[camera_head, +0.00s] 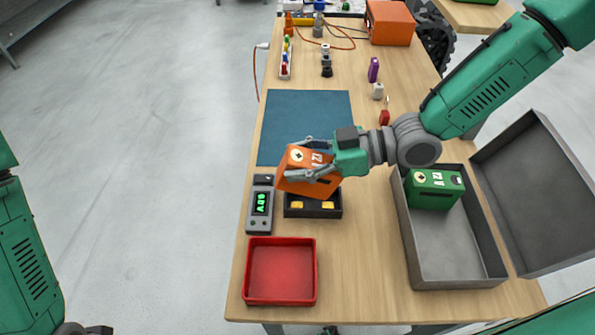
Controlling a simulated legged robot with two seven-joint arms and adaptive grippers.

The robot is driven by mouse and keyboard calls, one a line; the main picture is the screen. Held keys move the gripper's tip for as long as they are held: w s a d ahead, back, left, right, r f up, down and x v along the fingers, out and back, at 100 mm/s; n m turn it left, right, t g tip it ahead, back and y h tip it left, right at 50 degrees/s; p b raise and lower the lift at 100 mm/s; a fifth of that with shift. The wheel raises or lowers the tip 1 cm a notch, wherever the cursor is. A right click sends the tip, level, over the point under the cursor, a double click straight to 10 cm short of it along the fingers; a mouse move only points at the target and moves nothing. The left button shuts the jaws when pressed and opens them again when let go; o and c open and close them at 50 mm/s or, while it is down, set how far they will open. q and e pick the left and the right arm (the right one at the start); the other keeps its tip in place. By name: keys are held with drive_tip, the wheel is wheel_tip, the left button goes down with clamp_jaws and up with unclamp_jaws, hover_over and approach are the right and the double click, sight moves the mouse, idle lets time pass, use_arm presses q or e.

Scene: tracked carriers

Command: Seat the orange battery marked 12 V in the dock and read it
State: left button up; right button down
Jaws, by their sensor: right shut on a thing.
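The orange battery (296,184), with a plus sign and a partly covered 12 marking, is held tilted in my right gripper (312,160). The gripper's fingers are closed around it. The battery is over the black dock (313,213) and hides its far part; yellow contacts show at the dock's near side. I cannot tell whether battery and dock touch. The grey meter (259,222) left of the dock shows green characters too small to read surely. My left gripper (84,329) barely shows at the bottom left edge, far from these things.
A green battery (434,188) lies in the open grey case (416,275) at right, its lid folded outward. An empty red tray (307,270) stands at the near edge. A blue mat (300,112) lies beyond the dock. Small parts and an orange box (390,24) are farther back.

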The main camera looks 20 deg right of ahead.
sight(290, 152)
wheel_tip(290, 152, up, 4)
drive_tip(key=shift+r, duration=0.1)
drive_tip(key=shift+r+p, duration=0.15)
drive_tip(key=shift+p, duration=0.4)
drive_tip(key=h+p, duration=0.1)
drive_tip(key=p, duration=0.2)
drive_tip(key=f+g+h+p, duration=0.1)
drive_tip(key=h+p, duration=0.1)
drive_tip(key=shift+w+f+p, duration=0.1)
drive_tip(key=shift+f+p, duration=0.15)
drive_tip(key=shift+p, duration=0.15)
drive_tip(key=shift+f+h+p, duration=0.3)
drive_tip(key=shift+f, duration=0.15)
